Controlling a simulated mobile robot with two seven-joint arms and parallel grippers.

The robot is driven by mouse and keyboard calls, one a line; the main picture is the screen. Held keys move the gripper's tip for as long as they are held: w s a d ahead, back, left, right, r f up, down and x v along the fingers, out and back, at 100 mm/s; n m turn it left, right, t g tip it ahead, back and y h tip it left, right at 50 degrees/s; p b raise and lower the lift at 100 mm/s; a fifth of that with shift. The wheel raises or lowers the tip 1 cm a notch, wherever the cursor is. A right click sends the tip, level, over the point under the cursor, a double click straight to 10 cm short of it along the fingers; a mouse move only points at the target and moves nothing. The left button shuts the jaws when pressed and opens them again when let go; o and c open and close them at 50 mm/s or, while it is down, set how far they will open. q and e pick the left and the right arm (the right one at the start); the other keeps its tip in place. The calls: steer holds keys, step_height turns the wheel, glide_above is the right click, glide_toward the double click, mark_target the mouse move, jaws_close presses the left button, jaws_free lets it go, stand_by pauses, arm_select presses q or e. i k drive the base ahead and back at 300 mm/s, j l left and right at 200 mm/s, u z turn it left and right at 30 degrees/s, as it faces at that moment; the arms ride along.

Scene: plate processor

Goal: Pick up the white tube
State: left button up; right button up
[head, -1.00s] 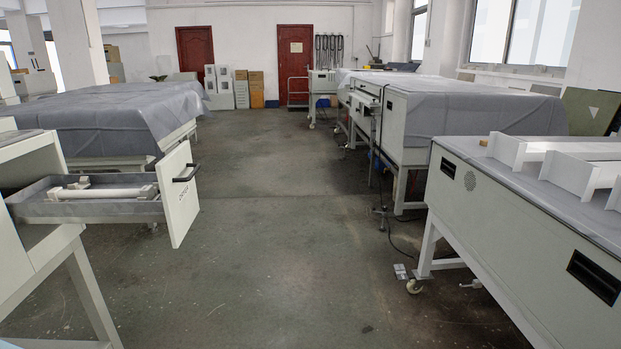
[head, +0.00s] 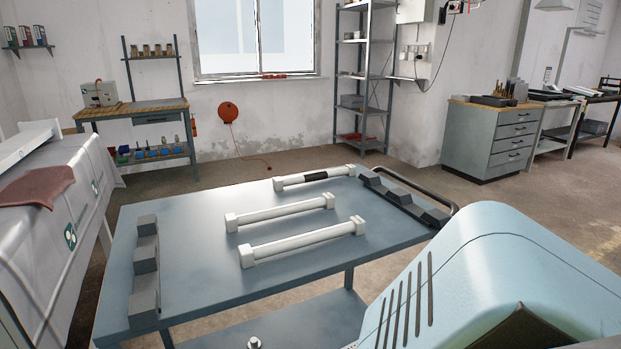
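Three white tubes with square end blocks lie flat on a blue-grey table. The nearest tube (head: 305,243) is plain white and the longest-looking. The middle tube (head: 280,213) is also plain white. The farthest tube (head: 290,181) has a black band (head: 316,175) around its body. All three lie roughly parallel and apart, slanting up to the right. Neither of my grippers shows in the head view.
The blue-grey table (head: 200,275) has grey notched racks at its left (head: 145,262) and right (head: 402,198) ends, and a dark handle (head: 440,192). A covered bench (head: 60,215) stands left. A shelf rack (head: 365,85) and drawer cabinet (head: 487,140) stand behind.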

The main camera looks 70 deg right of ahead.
mark_target(356, 226)
steer(key=z, duration=1.95)
steer(key=i+j, duration=0.1)
steer(key=j, duration=0.8)
steer(key=i+j, duration=0.15)
steer(key=j, duration=0.3)
steer(key=i+j, duration=0.1)
steer(key=j, duration=0.35)
steer(key=z, duration=1.9)
